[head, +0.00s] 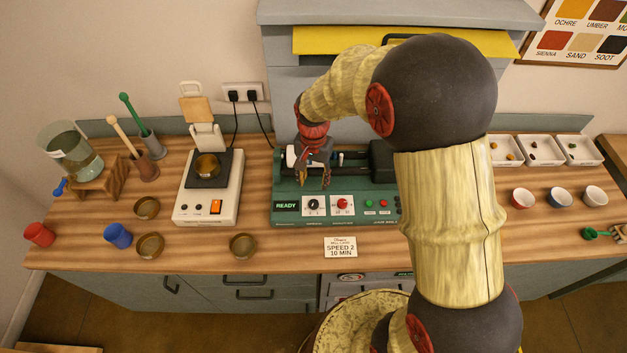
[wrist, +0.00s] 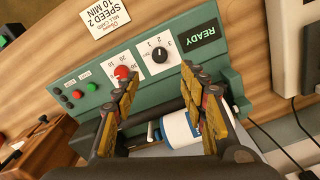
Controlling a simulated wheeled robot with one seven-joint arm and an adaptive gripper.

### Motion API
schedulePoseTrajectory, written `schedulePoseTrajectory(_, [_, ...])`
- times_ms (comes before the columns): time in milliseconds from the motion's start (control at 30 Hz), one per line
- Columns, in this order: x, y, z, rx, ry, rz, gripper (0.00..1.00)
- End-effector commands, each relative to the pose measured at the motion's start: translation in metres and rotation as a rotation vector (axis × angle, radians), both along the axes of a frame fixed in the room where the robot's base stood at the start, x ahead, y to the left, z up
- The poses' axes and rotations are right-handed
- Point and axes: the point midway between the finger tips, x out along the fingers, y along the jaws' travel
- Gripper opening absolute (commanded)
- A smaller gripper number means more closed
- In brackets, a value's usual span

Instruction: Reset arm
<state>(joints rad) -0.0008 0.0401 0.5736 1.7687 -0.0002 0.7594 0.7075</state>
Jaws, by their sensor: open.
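My gripper (head: 313,182) is open above the front of the green mill (head: 288,214). In the wrist view its two yellow-padded fingers (wrist: 160,76) are spread apart over the mill (wrist: 215,65), with no object clasped between the tips. A white jar with a blue band (wrist: 178,128) lies on the mill behind the control panel, partly hidden by one finger. I cannot tell whether the finger touches it. The panel has a lit READY display (head: 286,206), a black dial (head: 313,203), a red dial (head: 342,204) and small red and green buttons. My arm hides the mill's right part.
A card (head: 341,247) reading speed 2, 10 min lies before the mill. Left stand a balance (head: 207,206) with a bowl on its pan, loose bowls, cups and a water vessel (head: 70,150). Right are white trays (head: 545,150) and small bowls (head: 560,196). A grey hood hangs above.

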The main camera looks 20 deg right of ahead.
Motion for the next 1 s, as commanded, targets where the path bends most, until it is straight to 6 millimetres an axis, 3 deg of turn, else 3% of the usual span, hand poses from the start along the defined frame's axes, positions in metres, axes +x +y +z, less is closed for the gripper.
schedulePoseTrajectory(367, [0.0, 0.0, 0.0, 0.0, 0.0, 0.001, 0.43])
schedulePoseTrajectory(567, [-0.003, 0.0, -0.001, 0.001, 0.011, 0.091, 0.43])
schedulePoseTrajectory(700, [-0.038, 0.0, -0.006, 0.008, 0.074, 0.238, 0.43])
schedulePoseTrajectory(1000, [-0.098, 0.0, 0.043, 0.006, 0.023, 0.496, 0.43])
